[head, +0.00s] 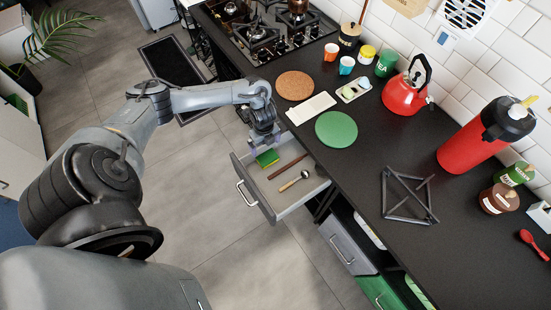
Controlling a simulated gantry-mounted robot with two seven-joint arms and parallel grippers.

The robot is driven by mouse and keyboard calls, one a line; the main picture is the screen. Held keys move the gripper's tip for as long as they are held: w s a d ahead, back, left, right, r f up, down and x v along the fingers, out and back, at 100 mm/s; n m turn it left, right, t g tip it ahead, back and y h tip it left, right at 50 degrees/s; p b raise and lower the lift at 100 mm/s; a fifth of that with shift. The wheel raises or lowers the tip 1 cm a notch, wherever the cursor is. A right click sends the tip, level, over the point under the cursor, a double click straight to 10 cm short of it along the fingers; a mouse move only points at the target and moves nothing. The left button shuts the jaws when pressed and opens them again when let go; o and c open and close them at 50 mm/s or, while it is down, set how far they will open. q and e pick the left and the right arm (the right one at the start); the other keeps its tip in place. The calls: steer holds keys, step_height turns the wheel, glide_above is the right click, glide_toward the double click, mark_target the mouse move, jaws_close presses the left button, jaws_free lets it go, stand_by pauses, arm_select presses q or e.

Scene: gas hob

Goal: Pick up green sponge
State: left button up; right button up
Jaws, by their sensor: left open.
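The green sponge (267,157) lies in the open drawer (240,172) below the counter, near the drawer's far left corner. It is a small block with a green top and a yellowish side. My left gripper (262,141) is open and points down just above and behind the sponge. Whether its fingers touch the sponge cannot be told. My right gripper is not in view.
A brown stick (287,167) and a wooden spoon (293,181) lie beside the sponge in the drawer. The dark counter (365,150) above holds a green round mat (337,129), a white board (311,108), a red kettle (405,95) and a black stand (408,197).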

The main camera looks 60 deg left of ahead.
arm_select(q)
steer(key=b, duration=0.1)
glide_above(268, 157)
steer(key=f, duration=0.5)
steer(key=shift+s+f, duration=0.25)
steer(key=shift+s, duration=0.05)
steer(key=shift+w+f+b, duration=0.2)
steer(key=shift+f+b, duration=0.65)
steer(key=shift+f, duration=2.25)
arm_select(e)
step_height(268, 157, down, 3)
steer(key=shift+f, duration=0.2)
arm_select(q)
steer(key=shift+c, duration=0.3)
steer(key=c, duration=0.7)
steer(key=shift+r, duration=0.1)
steer(key=shift+c, duration=0.3)
